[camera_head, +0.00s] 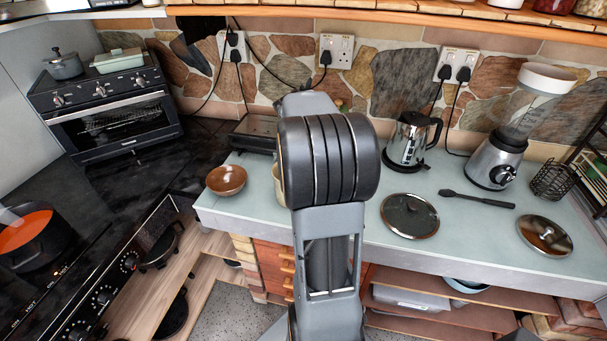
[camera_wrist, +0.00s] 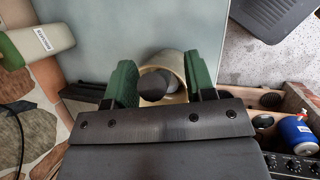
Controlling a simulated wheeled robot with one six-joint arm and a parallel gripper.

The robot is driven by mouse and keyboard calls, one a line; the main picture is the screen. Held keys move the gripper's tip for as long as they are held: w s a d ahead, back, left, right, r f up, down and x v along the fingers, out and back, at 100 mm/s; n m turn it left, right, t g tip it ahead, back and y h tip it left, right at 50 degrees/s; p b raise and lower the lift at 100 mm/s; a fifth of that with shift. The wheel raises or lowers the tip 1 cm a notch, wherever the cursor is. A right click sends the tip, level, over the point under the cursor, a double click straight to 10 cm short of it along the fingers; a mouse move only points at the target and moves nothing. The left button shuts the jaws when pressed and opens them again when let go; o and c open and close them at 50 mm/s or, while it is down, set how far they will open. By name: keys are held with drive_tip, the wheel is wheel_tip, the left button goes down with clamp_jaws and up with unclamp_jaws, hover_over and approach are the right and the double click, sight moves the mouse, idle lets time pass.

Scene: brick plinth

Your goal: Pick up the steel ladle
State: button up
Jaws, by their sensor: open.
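In the wrist view, the green fingers of my gripper (camera_wrist: 160,82) are apart on either side of a cream round container (camera_wrist: 177,63). A dark rounded end (camera_wrist: 153,87) sticks up between the fingers, with a grey round shape behind it inside the container. It may be the steel ladle's handle end; I cannot tell for sure. No finger clearly touches it. In the head view, my arm hides the gripper and most of the container; a cream sliver (camera_head: 277,184) shows at the arm's left side.
On the counter (camera_head: 255,213) stand a brown bowl (camera_head: 226,180), a kettle (camera_head: 408,140) and a blender (camera_head: 495,158). Two lids (camera_head: 409,216) (camera_head: 545,236) and a black utensil (camera_head: 477,200) lie to the right. A pale bottle (camera_wrist: 40,42) is at the wrist view's upper left.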

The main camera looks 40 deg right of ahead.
drive_tip(key=c, duration=0.9)
clamp_jaws()
drive_tip(key=shift+r, duration=0.15)
